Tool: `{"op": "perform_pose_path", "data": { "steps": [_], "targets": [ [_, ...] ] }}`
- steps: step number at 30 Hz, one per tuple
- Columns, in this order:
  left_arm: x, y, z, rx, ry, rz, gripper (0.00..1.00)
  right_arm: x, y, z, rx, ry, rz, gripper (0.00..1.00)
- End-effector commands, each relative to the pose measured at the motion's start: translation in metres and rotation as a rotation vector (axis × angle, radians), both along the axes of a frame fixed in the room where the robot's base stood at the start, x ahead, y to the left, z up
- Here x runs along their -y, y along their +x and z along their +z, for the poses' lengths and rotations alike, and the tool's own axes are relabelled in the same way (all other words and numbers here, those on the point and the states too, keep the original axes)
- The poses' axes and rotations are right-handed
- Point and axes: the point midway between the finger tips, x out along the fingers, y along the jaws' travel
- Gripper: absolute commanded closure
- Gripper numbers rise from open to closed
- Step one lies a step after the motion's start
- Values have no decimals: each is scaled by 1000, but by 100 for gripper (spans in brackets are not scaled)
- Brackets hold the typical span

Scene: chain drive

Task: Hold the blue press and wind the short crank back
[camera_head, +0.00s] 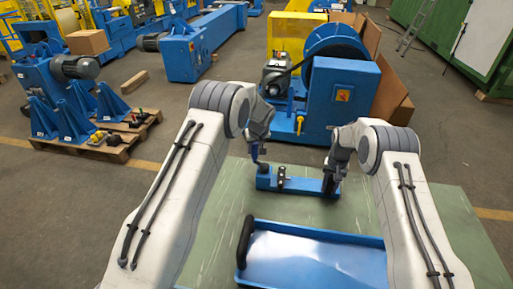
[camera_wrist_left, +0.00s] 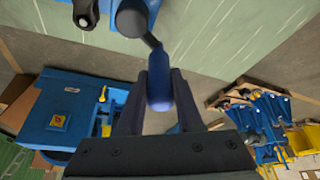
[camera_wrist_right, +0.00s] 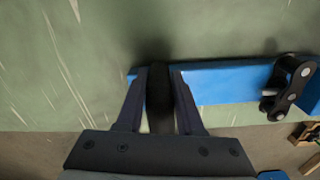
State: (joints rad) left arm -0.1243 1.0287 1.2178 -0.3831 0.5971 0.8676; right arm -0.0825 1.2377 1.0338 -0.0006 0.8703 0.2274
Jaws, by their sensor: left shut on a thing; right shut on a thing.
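The blue press (camera_head: 300,186) is a long low blue bar lying on the green table; its bar also shows in the right wrist view (camera_wrist_right: 225,82). My right gripper (camera_head: 332,184) is shut on a dark upright grip (camera_wrist_right: 159,88) at the bar's right end. The short crank, at the bar's left end, has a thin dark arm and a blue handle (camera_wrist_left: 159,92). My left gripper (camera_head: 257,152) is shut on that handle, its fingers on either side. A black link-like part (camera_wrist_right: 287,88) stands on the bar between the grippers. The crank's lower end is partly hidden.
A blue tray (camera_head: 375,243) with a pale inside and a black handle (camera_head: 246,241) lies nearer me on the green table (camera_head: 215,220). A large blue reel machine (camera_head: 340,95) stands beyond the table. Pallets with blue brackets (camera_head: 75,122) are on the floor at left.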

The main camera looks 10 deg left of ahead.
Motion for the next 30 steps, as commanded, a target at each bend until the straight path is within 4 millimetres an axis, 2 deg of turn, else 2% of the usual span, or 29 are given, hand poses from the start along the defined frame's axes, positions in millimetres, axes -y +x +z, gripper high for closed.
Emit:
{"op": "perform_pose_path", "data": {
  "steps": [12,29,30],
  "targets": [
    [-4,-10,0,-1,1,220,100,-1,1,1,4,4,-6,100],
    [-5,-12,0,1,1,257,100,-1,1,1,4,4,-5,100],
    [-5,-12,0,1,1,256,61,-1,1,1,4,4,-5,100]
  ]
}}
